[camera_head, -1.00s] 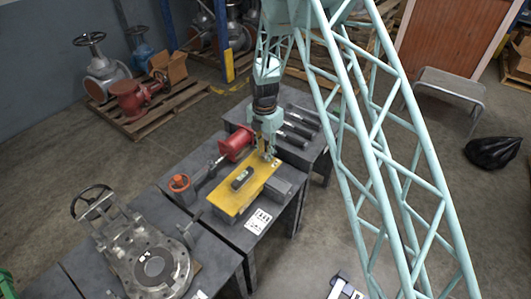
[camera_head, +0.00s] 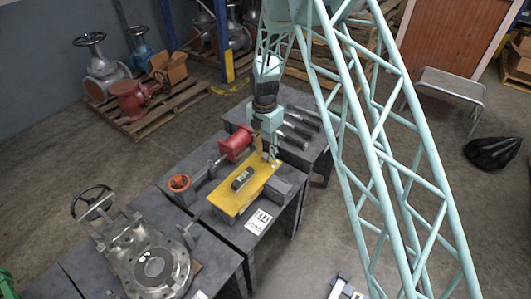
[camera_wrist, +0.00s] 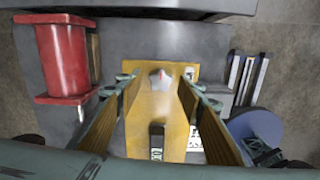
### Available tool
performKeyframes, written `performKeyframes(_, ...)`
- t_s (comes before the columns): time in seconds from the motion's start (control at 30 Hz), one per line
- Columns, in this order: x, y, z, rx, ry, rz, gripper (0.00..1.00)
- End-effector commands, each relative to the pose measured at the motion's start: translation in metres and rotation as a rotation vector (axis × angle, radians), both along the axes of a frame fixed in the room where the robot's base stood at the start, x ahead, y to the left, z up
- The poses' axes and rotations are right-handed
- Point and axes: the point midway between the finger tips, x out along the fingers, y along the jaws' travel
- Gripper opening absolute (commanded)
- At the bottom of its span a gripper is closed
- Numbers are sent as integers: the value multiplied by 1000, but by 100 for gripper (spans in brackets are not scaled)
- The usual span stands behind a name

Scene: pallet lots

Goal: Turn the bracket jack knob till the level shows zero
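A yellow bracket plate (camera_head: 231,203) lies on the dark grey table. A dark spirit level (camera_head: 242,179) lies on its top; its reading is too small to make out. In the wrist view, the level (camera_wrist: 157,138) is below the middle. My gripper (camera_head: 268,156) points down over the far end of the bracket. In the wrist view, the two fingers of my gripper (camera_wrist: 160,84) stand apart, one on each side of the bracket's narrow end. A small pale spot with a red mark (camera_wrist: 162,76) shows between them; I cannot tell whether it is the jack knob.
A red cylinder (camera_head: 236,142) and an orange handwheel (camera_head: 179,183) lie left of the bracket. Several dark bars (camera_head: 300,122) lie behind it. A white printed card (camera_head: 258,221) is at the table's front edge. A large grey valve (camera_head: 150,262) occupies the near left table.

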Motion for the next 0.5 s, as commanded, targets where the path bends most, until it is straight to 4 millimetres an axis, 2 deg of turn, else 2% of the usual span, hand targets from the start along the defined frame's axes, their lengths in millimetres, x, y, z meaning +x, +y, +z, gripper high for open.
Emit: performKeyframes(0.5,0,1,57,1,-2,0,35)
